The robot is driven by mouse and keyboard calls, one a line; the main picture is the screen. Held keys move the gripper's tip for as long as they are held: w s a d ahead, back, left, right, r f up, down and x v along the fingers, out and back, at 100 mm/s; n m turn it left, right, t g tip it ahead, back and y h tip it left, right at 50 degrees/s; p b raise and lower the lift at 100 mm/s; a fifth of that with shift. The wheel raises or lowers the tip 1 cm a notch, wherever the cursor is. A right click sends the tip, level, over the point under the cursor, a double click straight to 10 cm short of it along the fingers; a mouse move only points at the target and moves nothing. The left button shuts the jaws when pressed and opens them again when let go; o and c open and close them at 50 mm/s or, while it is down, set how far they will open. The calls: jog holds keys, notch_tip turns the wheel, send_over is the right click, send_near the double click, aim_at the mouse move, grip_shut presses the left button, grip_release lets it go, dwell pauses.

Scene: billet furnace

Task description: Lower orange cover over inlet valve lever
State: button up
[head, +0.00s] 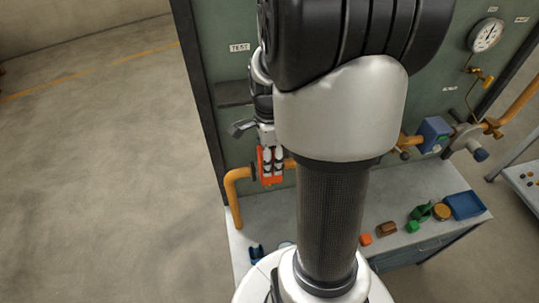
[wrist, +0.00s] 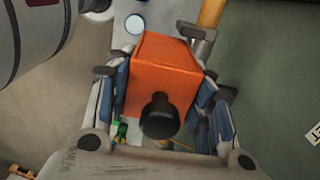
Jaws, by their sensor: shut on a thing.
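The orange cover (wrist: 163,72) is a box shape with a round black knob on it. In the wrist view it sits between the two fingers of my gripper (wrist: 168,100), which are shut on its sides. In the head view the orange cover (head: 268,166) shows at the left end of the yellow pipe, with my gripper (head: 269,158) on it from above. The inlet valve lever is not clearly visible; the cover, the gripper and my arm may hide it. I cannot tell whether the cover surrounds it.
The yellow pipe (head: 235,205) bends down to the bench (head: 410,186) beside the green panel (head: 222,100). A blue valve actuator (head: 433,133), a gauge (head: 486,35) and a blue tray (head: 464,205) are at the right. Small parts lie on the bench. The floor at left is clear.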

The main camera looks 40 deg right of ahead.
jog(key=shift+f+b, duration=1.25)
jog(key=shift+f, duration=0.55)
jog(key=o, duration=1.2)
jog(key=shift+o, duration=0.2)
jog(key=shift+r, duration=0.1)
notch_tip(320, 180, up, 12)
jog(key=shift+f, duration=0.1)
